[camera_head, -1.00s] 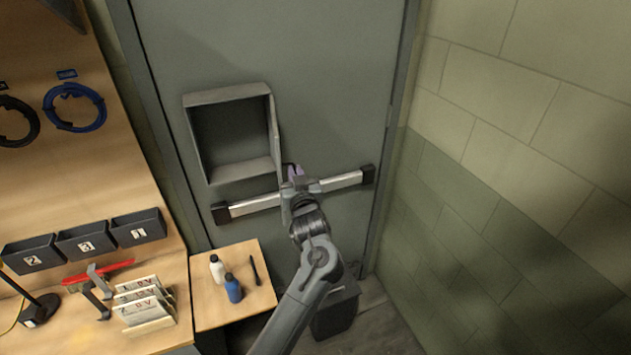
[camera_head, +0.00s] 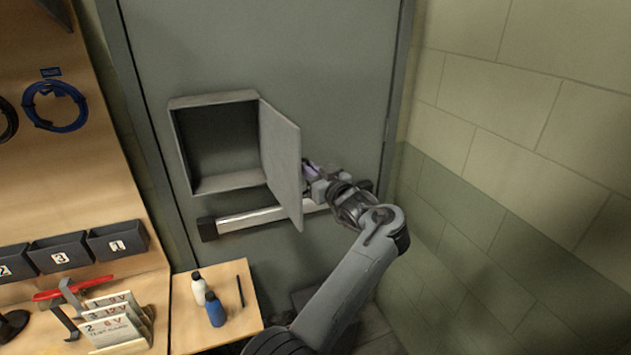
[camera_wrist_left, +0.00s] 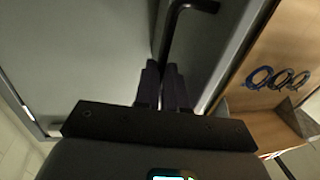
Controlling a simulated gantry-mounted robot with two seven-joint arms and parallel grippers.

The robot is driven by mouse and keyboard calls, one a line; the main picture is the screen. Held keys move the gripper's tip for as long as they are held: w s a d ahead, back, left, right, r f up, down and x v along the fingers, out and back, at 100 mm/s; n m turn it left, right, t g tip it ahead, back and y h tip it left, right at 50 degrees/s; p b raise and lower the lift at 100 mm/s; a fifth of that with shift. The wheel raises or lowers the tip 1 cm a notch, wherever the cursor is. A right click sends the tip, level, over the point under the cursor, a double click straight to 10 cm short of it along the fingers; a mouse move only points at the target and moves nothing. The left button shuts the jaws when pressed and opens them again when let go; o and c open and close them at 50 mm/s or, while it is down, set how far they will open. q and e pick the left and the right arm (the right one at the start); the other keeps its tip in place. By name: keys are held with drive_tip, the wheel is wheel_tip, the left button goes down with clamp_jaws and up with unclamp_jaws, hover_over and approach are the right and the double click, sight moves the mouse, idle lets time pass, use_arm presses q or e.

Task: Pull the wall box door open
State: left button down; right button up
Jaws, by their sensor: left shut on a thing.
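The grey wall box (camera_head: 215,145) hangs on the large grey panel, its dark inside showing. Its door (camera_head: 281,160) stands open, swung out from the box's right edge, with its inner face toward the head camera. My left gripper (camera_head: 309,170) is at the door's outer side, just right of its free edge, with the fingertips partly hidden. In the left wrist view, my left gripper's dark fingers (camera_wrist_left: 163,75) are closed on the black bent handle (camera_wrist_left: 176,28) of the door. My right gripper does not show.
A pale push bar (camera_head: 255,217) crosses the grey panel below the box, partly behind the door. A small wooden table (camera_head: 185,325) with a white bottle (camera_head: 198,288) and a blue bottle (camera_head: 215,310) stands below. A block wall (camera_head: 510,120) is at the right.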

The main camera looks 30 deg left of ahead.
use_arm(q)
drive_tip(key=shift+w+a+f+n+g+b, duration=0.1)
drive_tip(key=shift+w+f+n+g+b, duration=0.25)
drive_tip(key=shift+b, duration=0.2)
drive_tip(key=shift+r, duration=0.1)
drive_tip(key=c, duration=1.5)
unclamp_jaws()
drive_tip(key=shift+c, duration=0.2)
drive_tip(key=o, duration=0.3)
drive_tip(key=shift+a+r, duration=0.15)
drive_tip(key=shift+o, duration=0.2)
drive_tip(key=shift+d, duration=0.25)
drive_tip(key=shift+d+r, duration=0.1)
